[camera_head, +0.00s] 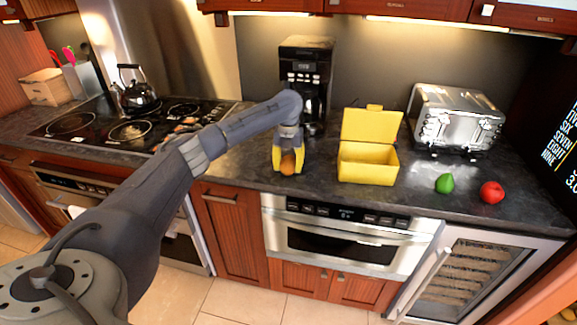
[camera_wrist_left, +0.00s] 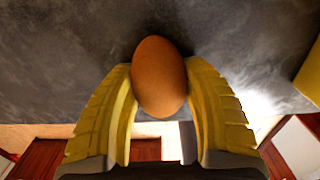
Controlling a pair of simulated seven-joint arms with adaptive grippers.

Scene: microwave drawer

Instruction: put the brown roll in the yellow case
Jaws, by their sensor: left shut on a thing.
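The brown roll (camera_head: 288,163) is between the yellow fingers of my left gripper (camera_head: 289,161), over the dark counter near its front edge. In the left wrist view the roll (camera_wrist_left: 160,77) is a smooth brown oval, with the gripper's fingers (camera_wrist_left: 163,100) shut on it from both sides. I cannot tell whether the roll touches the counter. The yellow case (camera_head: 368,164) stands on the counter to the right of the gripper, with its lid raised at the back. My right gripper is not in view.
A coffee maker (camera_head: 306,80) stands behind the gripper. A toaster (camera_head: 456,120) stands to the right of the case. A green fruit (camera_head: 445,183) and a red fruit (camera_head: 491,192) lie at the right. A stove with a kettle (camera_head: 139,92) is at the left.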

